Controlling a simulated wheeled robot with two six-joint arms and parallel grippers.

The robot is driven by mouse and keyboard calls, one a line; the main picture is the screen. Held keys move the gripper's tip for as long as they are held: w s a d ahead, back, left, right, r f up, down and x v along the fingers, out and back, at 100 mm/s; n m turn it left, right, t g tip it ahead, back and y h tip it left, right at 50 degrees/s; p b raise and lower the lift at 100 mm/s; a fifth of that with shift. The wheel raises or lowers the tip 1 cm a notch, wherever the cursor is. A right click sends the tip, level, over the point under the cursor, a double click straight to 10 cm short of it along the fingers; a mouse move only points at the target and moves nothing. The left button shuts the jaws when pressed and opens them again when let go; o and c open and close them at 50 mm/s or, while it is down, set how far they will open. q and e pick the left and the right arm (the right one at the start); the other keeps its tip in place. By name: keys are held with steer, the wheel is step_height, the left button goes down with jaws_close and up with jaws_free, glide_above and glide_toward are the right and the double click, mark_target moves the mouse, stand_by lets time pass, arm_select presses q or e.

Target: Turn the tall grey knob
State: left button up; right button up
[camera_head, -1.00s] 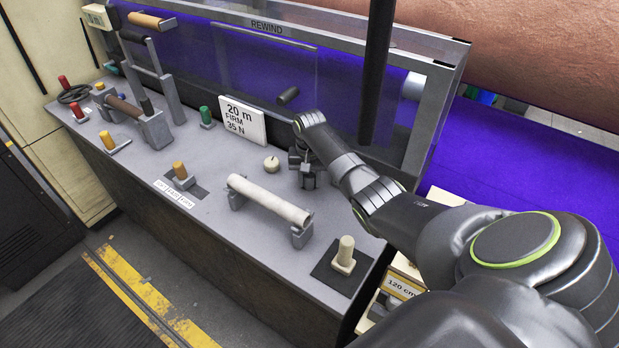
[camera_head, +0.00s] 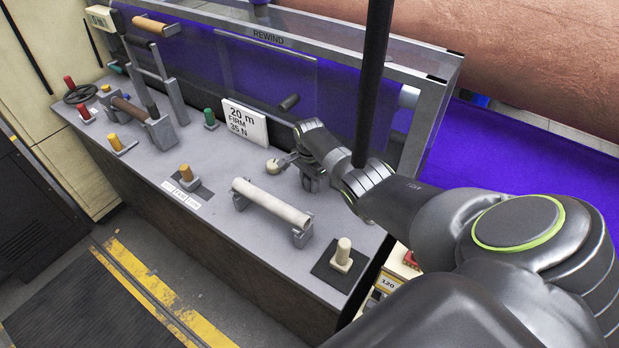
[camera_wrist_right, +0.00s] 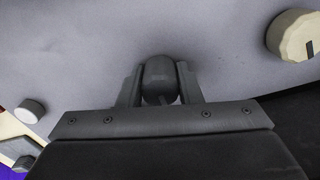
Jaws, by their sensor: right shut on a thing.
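The tall grey knob (camera_wrist_right: 158,74) shows in the right wrist view as a dark grey, rounded post standing on the grey panel. My right gripper (camera_wrist_right: 159,90) has one finger on each side of it and is shut on it. In the head view my right gripper (camera_head: 308,178) is low over the panel, just right of a small cream knob (camera_head: 273,166); there the grey knob is hidden or cannot be told from the gripper. My left gripper is not in view.
The panel (camera_head: 225,160) also carries a white roll on a stand (camera_head: 270,205), a cream peg (camera_head: 343,252), an amber peg (camera_head: 186,174), a green peg (camera_head: 209,117) and a sign (camera_head: 245,122). The clear REWIND guard (camera_head: 300,75) rises behind. A dark vertical post (camera_head: 374,80) stands near my right arm.

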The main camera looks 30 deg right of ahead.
steer(key=shift+r+m+p, duration=0.1)
steer(key=shift+m+p, duration=0.2)
steer(key=shift+m, duration=0.6)
steer(key=shift+w, duration=0.1)
steer(key=o, duration=1)
steer(key=shift+c, duration=0.2)
